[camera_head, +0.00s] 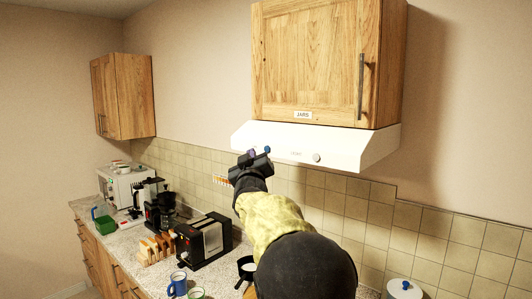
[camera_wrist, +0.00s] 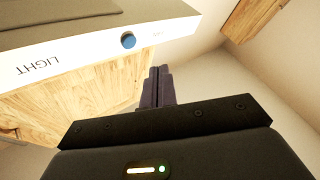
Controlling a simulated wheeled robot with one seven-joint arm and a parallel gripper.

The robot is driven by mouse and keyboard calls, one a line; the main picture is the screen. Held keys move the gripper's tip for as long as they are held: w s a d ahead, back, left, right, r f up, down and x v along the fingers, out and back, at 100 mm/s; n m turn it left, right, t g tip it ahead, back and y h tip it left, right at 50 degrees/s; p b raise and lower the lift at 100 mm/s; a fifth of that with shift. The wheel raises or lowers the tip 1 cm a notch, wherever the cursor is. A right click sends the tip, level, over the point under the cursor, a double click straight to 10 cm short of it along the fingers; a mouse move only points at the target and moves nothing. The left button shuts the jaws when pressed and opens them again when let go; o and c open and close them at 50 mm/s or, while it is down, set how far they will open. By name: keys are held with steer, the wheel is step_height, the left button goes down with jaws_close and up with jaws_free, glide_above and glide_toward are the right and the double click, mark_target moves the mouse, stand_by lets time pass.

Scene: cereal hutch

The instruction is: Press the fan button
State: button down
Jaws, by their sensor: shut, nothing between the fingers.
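The white range hood (camera_head: 368,148) hangs under a wood cabinet. Its front face carries a round blue button (camera_head: 267,149), which also shows in the wrist view (camera_wrist: 128,40). In the wrist view, faint lettering too blurred to read sits beside the button, and the word LIGHT stands upside down on its other side. A pale round knob (camera_head: 316,157) is farther right on the hood. My gripper (camera_head: 251,154) is shut and empty, just left of the blue button in the head view. Its dark fingers (camera_wrist: 158,85) appear apart from the button in the wrist view.
The wood cabinet labelled JARS (camera_head: 310,60) is above the hood. Below, the counter holds a toaster (camera_head: 204,240), a bread rack (camera_head: 155,248), a coffee maker (camera_head: 160,205) and mugs (camera_head: 178,284). The tiled wall (camera_head: 350,210) lies behind.

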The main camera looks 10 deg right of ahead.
steer(key=shift+s+a, duration=0.6)
steer(key=shift+a, duration=0.25)
